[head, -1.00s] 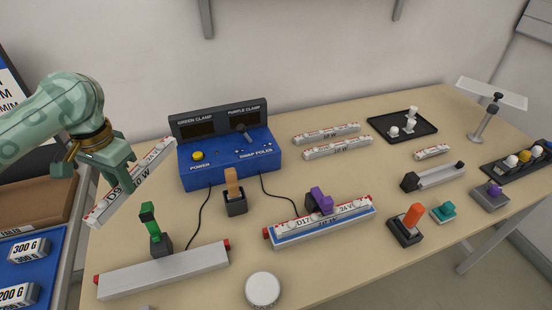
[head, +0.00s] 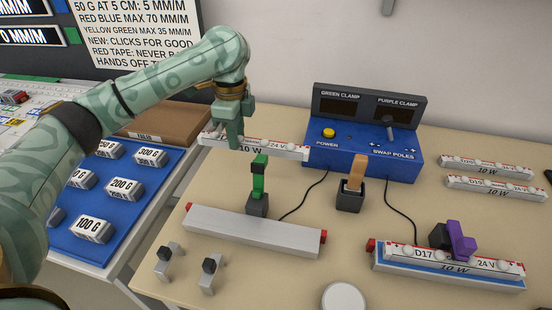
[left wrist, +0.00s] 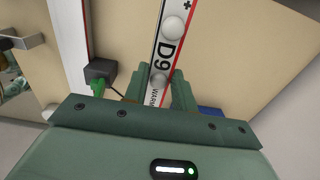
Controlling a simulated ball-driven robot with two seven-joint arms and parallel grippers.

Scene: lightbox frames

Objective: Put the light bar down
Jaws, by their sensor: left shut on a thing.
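The light bar (head: 272,148) is white with red end markings and reads "10 W" and "24 V". My left gripper (head: 232,138) is shut on it near its left end and holds it above the table's back left edge, close to the blue power box. In the left wrist view the bar (left wrist: 168,45) reads "D9" and runs away between the green fingers (left wrist: 166,92). The empty grey holder bar (head: 255,230) with the green clamp (head: 259,180) lies on the table in front of it. My right gripper is not in view.
The blue power box (head: 360,150) stands at the back. A blue-based holder (head: 450,277) bears bar D17 under a purple clamp (head: 460,241). A wooden switch (head: 354,175), a white round lid (head: 344,297) and two more bars (head: 495,188) are on the table. Weights (head: 92,228) lie on a blue mat at left.

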